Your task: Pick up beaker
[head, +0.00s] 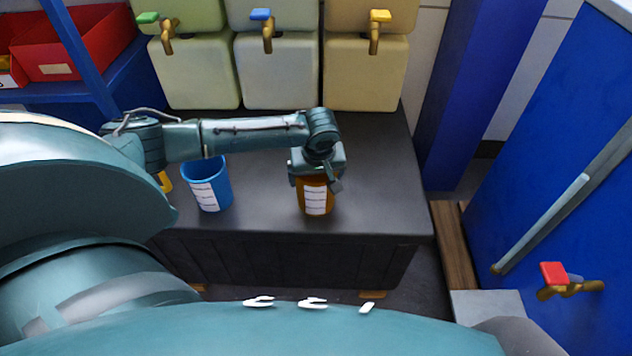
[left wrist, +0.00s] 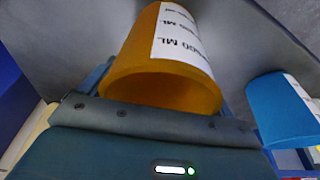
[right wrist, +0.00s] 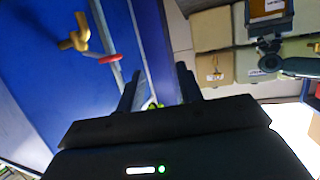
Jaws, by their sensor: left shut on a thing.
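An orange beaker (head: 315,201) with a white label is in the middle of the head view, upright over the dark bench top (head: 380,190). My left gripper (head: 318,172) is shut on it from above. In the left wrist view the orange beaker (left wrist: 165,85) fills the space past my gripper, and its mouth faces the camera. I cannot tell whether its base touches the bench. A blue beaker (head: 207,185) with a white label stands to its left. My right gripper (right wrist: 158,90) is open and empty, with its fingers apart in the right wrist view.
Several tanks stand at the back with a green tap (head: 148,18), a blue tap (head: 262,15) and a yellow tap (head: 380,17). A blue cabinet (head: 560,190) with a red-handled tap (head: 555,275) stands at the right. Red bins (head: 85,45) are at the upper left.

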